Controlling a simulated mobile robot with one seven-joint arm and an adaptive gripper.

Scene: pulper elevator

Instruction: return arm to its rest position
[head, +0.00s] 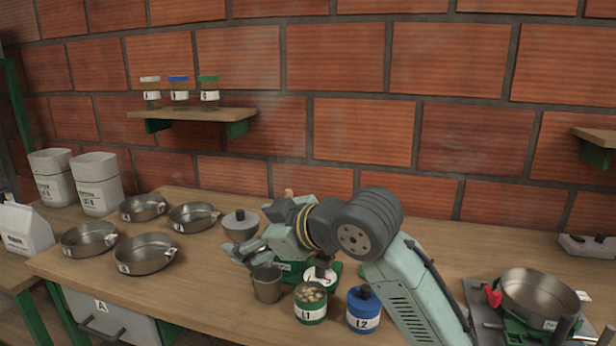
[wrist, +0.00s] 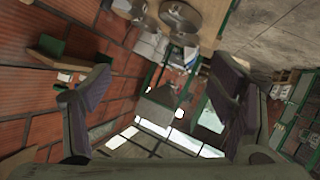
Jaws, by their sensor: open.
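My gripper (head: 247,254) is above the middle of the wooden table in the head view, pointing left with my arm bent behind it. In the wrist view my gripper (wrist: 162,100) has its two dark fingers spread wide with nothing between them. A metal cup (head: 267,286) stands just below the gripper and in front of it. A grey pot with a dark knob (head: 239,228) is close behind it. A green device with a white top (head: 318,275) is partly hidden by my wrist.
Green canister L1 (head: 310,306), open with pale contents, and blue lidded canister L2 (head: 363,312) stand near the front edge. Several pans, including one front pan (head: 145,256), lie left. A large pan (head: 540,296) sits right. A shelf (head: 190,115) with jars hangs behind.

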